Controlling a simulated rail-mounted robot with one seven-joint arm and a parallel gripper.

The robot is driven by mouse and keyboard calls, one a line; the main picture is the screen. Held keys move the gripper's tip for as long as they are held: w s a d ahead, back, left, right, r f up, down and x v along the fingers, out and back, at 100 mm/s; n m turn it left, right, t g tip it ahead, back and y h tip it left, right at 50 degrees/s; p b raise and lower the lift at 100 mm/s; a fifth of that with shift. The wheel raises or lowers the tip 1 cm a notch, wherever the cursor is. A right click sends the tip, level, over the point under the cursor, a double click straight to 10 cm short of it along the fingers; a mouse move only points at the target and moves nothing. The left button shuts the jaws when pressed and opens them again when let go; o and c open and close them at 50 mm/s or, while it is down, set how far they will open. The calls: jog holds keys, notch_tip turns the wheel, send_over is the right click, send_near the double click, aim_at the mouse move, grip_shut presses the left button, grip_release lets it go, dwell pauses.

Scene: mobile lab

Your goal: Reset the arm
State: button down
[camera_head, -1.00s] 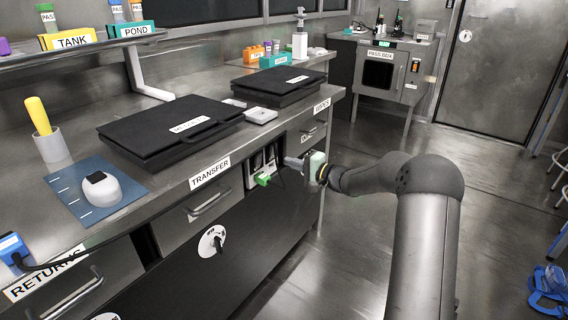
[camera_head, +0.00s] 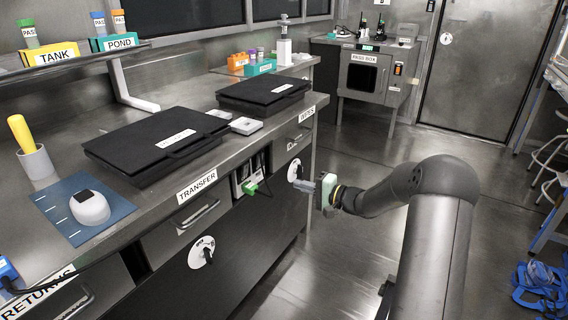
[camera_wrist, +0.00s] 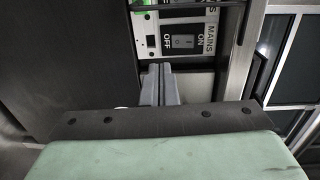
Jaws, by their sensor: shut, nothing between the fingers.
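My gripper (camera_head: 303,184) is at the end of my arm, in front of the cabinet below the bench, and its fingers point left toward the cabinet front. In the wrist view its two grey fingers (camera_wrist: 160,86) are together with nothing between them. Behind them is a panel with a mains switch (camera_wrist: 181,41) marked ON and OFF. In the head view a recess with a green plug-like piece (camera_head: 250,188) lies left of my gripper, with a gap between them.
The bench front carries a TRANSFER drawer (camera_head: 200,214). Two black cases (camera_head: 150,150) (camera_head: 262,92) lie on the bench top. A pass box (camera_head: 368,78) stands at the back. The floor (camera_head: 350,165) behind my arm is clear. Blue items (camera_head: 540,288) lie at the lower right.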

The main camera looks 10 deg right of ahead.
jog(key=s+a+r+n+g+h+p, duration=0.3)
jog(key=s+a+r+n+g+p, duration=0.3)
jog(key=s+a+r+g+p, duration=0.75)
jog(key=s+d+r+n+h+p, duration=0.1)
jog(key=s+r+h+p, duration=0.2)
jog(key=s, duration=0.6)
jog(key=s+d+r+n+t+h+p, duration=0.1)
jog(key=s+d+r+h+p, duration=0.1)
jog(key=s+r+p, duration=0.5)
jog(key=s+d+r+n+t+h+p, duration=0.1)
jog(key=s+r+h+p, duration=0.3)
jog(key=s, duration=0.8)
notch_tip(320, 180, up, 4)
jog(key=shift+s+d+r+p, duration=0.1)
jog(key=shift+s+d+p, duration=0.3)
jog(key=shift+p, duration=0.6)
